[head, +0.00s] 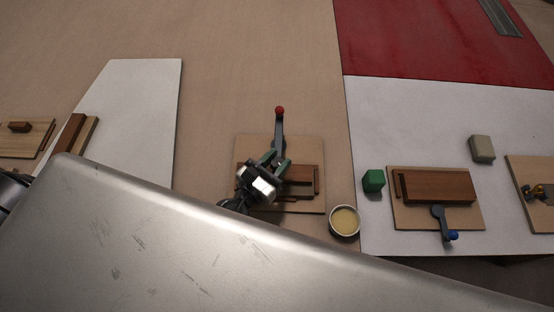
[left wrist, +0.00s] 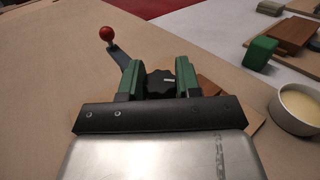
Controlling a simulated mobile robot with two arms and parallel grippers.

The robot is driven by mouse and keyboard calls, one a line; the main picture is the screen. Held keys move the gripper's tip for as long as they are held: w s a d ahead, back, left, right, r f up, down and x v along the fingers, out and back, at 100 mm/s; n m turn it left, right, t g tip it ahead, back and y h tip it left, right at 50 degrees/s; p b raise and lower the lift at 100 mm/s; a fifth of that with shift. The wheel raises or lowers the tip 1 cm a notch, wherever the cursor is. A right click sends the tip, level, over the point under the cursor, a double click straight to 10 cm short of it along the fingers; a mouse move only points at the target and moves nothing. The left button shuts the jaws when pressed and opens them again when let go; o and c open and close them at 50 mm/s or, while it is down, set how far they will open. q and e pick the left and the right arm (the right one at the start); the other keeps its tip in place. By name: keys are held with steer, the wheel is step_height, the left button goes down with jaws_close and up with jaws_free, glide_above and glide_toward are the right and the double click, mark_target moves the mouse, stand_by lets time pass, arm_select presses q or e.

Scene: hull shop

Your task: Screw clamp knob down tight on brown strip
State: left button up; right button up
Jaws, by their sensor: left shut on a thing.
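The black clamp knob (left wrist: 160,84) sits between the green fingers of my left gripper (left wrist: 159,72), which is shut on it. In the head view my left gripper (head: 272,165) is over the left part of a wooden board (head: 256,145), and it hides the knob there. The brown strip (head: 300,174) lies on this board, partly hidden by the gripper. Whether the knob's clamp touches the strip cannot be told. A dark lever with a red ball (head: 280,111) points away from the board; the ball also shows in the left wrist view (left wrist: 106,34). My right gripper is not in view.
A round tin (head: 344,221) of pale yellow stuff stands close right of the board. Further right are a green block (head: 373,181), a second board (head: 475,215) with a blue-ended lever (head: 453,235), and a grey block (head: 482,149).

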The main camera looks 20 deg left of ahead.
arm_select(q)
steer(key=o, duration=0.9)
steer(key=shift+o, duration=0.2)
steer(key=shift+s+a+f, duration=0.15)
steer(key=shift+s+a, duration=0.05)
steer(key=shift+s, duration=0.35)
steer(key=b+v, duration=0.3)
steer(key=v, duration=0.5)
steer(key=shift+s+a, duration=0.15)
steer(key=shift+s, duration=0.25)
steer(key=shift+s+a, duration=0.1)
steer(key=shift+s, duration=0.35)
